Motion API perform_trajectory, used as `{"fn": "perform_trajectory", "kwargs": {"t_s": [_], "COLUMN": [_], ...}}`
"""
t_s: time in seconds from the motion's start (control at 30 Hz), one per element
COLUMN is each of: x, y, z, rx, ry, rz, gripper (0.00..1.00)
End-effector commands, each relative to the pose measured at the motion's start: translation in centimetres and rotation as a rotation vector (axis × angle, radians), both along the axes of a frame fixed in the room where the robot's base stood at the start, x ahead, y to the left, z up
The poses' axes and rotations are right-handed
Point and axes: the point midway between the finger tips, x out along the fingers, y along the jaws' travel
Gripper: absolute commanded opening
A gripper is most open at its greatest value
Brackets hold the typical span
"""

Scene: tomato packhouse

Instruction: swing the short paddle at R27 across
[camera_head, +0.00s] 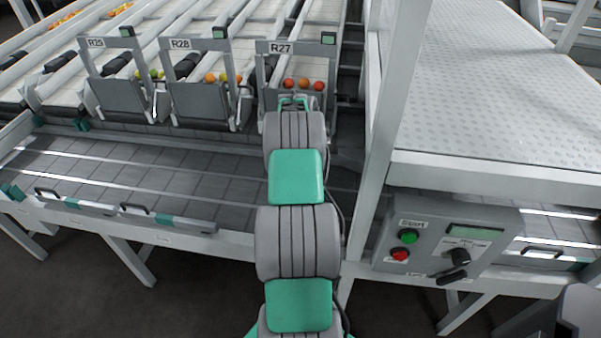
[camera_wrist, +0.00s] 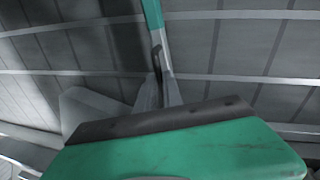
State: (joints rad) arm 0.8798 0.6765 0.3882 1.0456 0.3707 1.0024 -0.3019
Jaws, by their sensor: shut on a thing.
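In the wrist view, the two grey fingers of my gripper (camera_wrist: 158,80) come together on a dark handle. A slim bar with a teal part (camera_wrist: 153,14) runs up from this handle and out of the picture; it looks like the short paddle. In the head view my arm reaches up to the R27 lane end, and the fingers and paddle there are hidden by the arm. The R27 sign (camera_head: 280,48) hangs on a grey frame. Several orange-red tomatoes (camera_head: 304,84) lie behind my wrist at that lane.
Lanes R28 (camera_head: 180,44) and R29 (camera_head: 96,43) stand to the left, with fruit at their ends. A tiled conveyor (camera_head: 130,165) crosses below, with dark-handled paddles (camera_head: 165,219) along its front rail. A white post (camera_head: 398,90) and a control box (camera_head: 445,240) stand to the right.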

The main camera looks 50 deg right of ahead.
Motion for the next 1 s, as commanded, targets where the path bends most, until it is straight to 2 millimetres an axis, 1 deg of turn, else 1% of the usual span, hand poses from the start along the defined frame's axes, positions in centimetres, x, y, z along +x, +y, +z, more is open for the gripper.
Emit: {"fn": "perform_trajectory", "kwargs": {"t_s": [0.03,0.13,0.33,0.5,0.9,0.93,1.0], "x": [-0.7,-1.8,-3.2,-3.8,-4.3,-4.3,-4.3], "y": [-0.6,-1.4,-2.3,-2.6,-2.9,-2.9,-2.9], "z": [0.0,0.0,0.0,0.0,0.0,0.0,0.0], "rx": [-0.002,-0.001,-0.002,-0.001,-0.002,-0.002,-0.002], "ry": [-0.001,0.0,0.0,0.001,0.001,0.001,0.001], "rz": [-0.032,-0.091,-0.167,-0.197,-0.21,-0.211,-0.21], "gripper": [0.0,0.0,0.0,0.0,0.0,0.12,0.17]}}
